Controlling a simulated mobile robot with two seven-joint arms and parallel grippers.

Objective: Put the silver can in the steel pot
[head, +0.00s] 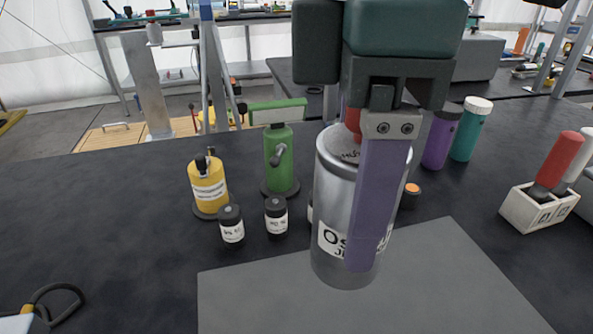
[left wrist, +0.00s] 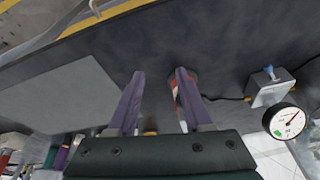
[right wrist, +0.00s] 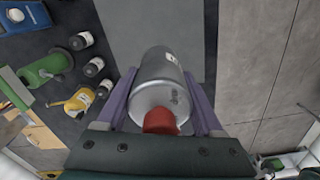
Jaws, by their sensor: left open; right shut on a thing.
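The silver can (head: 335,205) is a large metal cylinder with a white label. My right gripper (head: 372,262) is shut on it, with one purple finger running down its front side. In the right wrist view the can (right wrist: 165,75) lies between both fingers (right wrist: 163,88), with a red part (right wrist: 161,121) at its top end. The can overlaps the grey mat in the head view; I cannot tell whether it touches it. My left gripper (left wrist: 160,73) is open and empty over the dark table, and does not show in the head view. I see no steel pot in any view.
The grey mat (head: 255,295) lies on the dark table. Behind it stand a yellow bottle (head: 208,187), a green bottle (head: 280,160) and small black jars (head: 231,224). A white holder (head: 538,205) with red and white handles stands right. A gauge (left wrist: 284,121) shows in the left wrist view.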

